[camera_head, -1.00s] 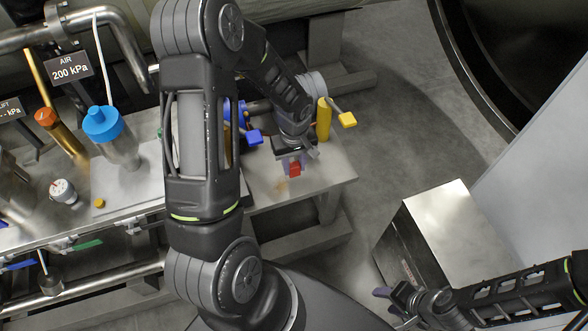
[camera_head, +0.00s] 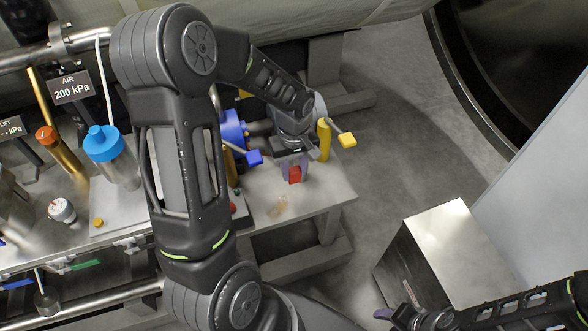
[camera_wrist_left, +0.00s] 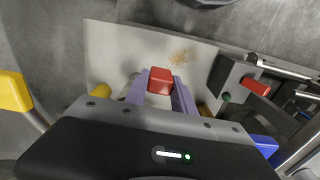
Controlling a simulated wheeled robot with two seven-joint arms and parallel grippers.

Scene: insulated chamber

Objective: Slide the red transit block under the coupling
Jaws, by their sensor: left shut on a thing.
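The small red block (camera_head: 295,174) is between the purple fingers of my left gripper (camera_head: 292,167), low over the bench plate's right part. In the left wrist view the red block (camera_wrist_left: 161,79) shows between the fingertips of my left gripper (camera_wrist_left: 160,90), which is shut on it. My left wrist hides what lies behind; I cannot tell which part is the coupling. My right gripper (camera_head: 386,312) is at the bottom, mostly hidden; its opening is unclear.
A yellow-ended lever (camera_head: 347,139) is at the right and a blue-ended one (camera_head: 254,158) at the left. A box with a red button (camera_wrist_left: 255,85) stands on the plate. A metal cabinet (camera_head: 455,245) stands front right.

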